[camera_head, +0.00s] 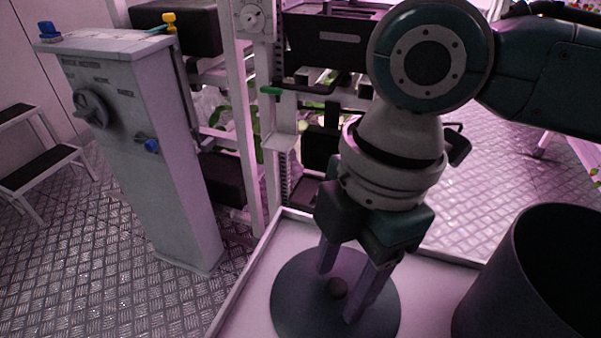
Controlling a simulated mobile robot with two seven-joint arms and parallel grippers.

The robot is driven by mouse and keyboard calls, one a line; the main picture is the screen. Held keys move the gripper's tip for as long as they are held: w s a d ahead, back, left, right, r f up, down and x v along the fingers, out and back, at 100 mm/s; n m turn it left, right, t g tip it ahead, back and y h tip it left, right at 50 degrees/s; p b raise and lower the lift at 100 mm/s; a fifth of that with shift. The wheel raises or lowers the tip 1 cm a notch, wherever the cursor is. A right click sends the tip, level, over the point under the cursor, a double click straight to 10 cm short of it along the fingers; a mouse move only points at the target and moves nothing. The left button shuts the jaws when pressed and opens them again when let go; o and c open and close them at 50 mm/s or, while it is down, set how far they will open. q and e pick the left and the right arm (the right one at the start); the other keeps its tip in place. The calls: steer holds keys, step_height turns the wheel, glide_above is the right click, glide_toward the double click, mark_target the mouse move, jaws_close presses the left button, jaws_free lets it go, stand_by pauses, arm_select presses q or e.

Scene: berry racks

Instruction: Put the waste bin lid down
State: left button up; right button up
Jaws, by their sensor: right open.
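The waste bin lid (293,300) is a dark round disc with a small dark knob (337,288) at its middle. It appears to lie flat on a pale tray-like surface (240,318) with a raised rim. My right gripper (340,293) points down over the lid, its two fingers apart on either side of the knob, not closed on it. Whether the fingertips touch the lid cannot be told. The dark waste bin (497,285) stands at the lower right with its top open. My left gripper is not in view.
A grey control pedestal (150,150) with a round handwheel stands at the left. Behind are racks (245,120) with shelves and green plants. A step stool (38,170) is at the far left. The patterned metal floor (100,270) is clear in front of the pedestal.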

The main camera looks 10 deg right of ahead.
steer(key=shift+r, duration=0.1)
step_height(320, 180, up, 12)
steer(key=d+p, duration=0.1)
steer(key=p, duration=0.1)
steer(key=shift+w+d+p, duration=0.15)
steer(key=shift+d+p, duration=0.2)
